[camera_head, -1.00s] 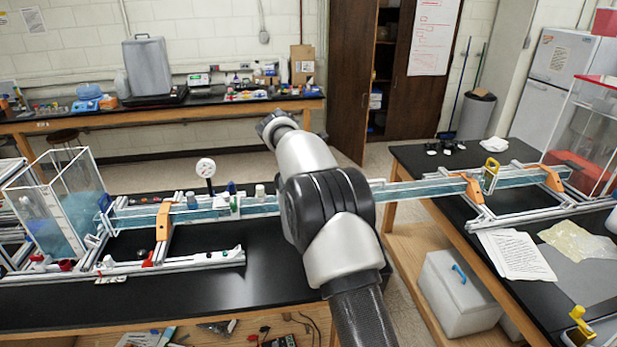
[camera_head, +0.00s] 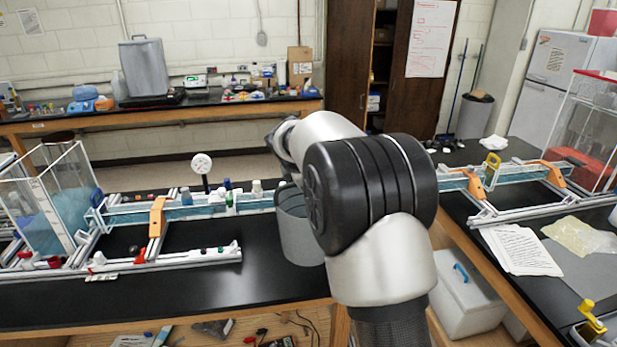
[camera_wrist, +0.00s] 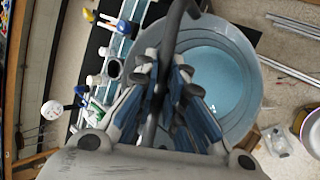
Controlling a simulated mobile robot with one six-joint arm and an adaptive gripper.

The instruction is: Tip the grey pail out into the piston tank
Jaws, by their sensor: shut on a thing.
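The grey pail (camera_head: 298,230) is beside my arm in the head view, partly hidden by it, in front of the long channel. In the wrist view the pail (camera_wrist: 252,62) looks upright, with pale blue liquid (camera_wrist: 208,82) inside. My gripper (camera_wrist: 163,88) is shut on the pail's dark handle (camera_wrist: 172,42), above the rim; in the head view the arm hides it. A clear tank (camera_head: 72,165) with blue water stands at the channel's left end. A clear tank (camera_head: 597,120) with a red block inside stands at the right end. I cannot tell which is the piston tank.
The water channel (camera_head: 185,212) spans both benches, with a dial gauge (camera_head: 201,164) and small bottles along it. The black left bench (camera_head: 190,285) is clear at its front. Papers (camera_head: 520,250) lie on the right bench. A white cooler (camera_head: 465,297) sits below.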

